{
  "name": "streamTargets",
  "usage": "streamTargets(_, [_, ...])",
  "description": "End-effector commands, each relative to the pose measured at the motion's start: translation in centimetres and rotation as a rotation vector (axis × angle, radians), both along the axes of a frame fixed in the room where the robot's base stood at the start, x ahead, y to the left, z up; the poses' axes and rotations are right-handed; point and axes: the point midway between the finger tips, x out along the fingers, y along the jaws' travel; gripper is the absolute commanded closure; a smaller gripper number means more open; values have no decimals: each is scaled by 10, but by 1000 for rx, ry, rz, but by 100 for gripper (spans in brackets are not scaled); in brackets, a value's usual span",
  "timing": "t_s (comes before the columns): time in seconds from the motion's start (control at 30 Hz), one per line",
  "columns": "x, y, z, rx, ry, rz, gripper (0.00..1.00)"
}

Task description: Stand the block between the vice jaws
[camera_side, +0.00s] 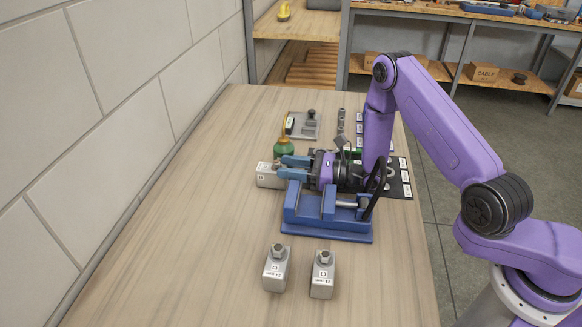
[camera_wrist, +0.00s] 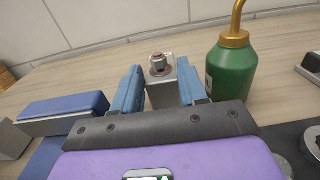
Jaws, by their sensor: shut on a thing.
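My gripper (camera_side: 286,168) points left across the table, just behind the blue vice (camera_side: 330,236). Its blue fingers are shut on a grey metal block (camera_side: 266,181) with a knob on it. In the wrist view the block (camera_wrist: 161,92) sits between the two fingertips (camera_wrist: 157,90), knob upward. I cannot tell if it touches the table. The vice's jaws stand apart with an empty gap between them; part of the vice (camera_wrist: 62,107) shows at the left of the wrist view. Two similar blocks, left (camera_side: 275,271) and right (camera_side: 322,277), stand upright in front of the vice.
A green oil can (camera_side: 284,147) with a brass spout stands close behind the fingers; it also shows right of them in the wrist view (camera_wrist: 231,72). A grey fixture plate (camera_side: 303,125) and a dark mat (camera_side: 399,170) with parts lie behind. The table's left side is clear.

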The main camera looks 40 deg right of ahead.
Motion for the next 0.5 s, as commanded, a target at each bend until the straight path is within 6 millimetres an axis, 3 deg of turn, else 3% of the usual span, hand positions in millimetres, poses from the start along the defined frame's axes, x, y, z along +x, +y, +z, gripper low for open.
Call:
streamTargets(0.37, [0, 0, -2, 2, -4, 0, 100])
streamTargets(0.4, [0, 0, -3, 0, 0, 0, 48])
streamTargets(0.47, [0, 0, -3, 0, 0, 0, 32])
streamTargets(0.5, [0, 0, -3, 0, 0, 0, 32])
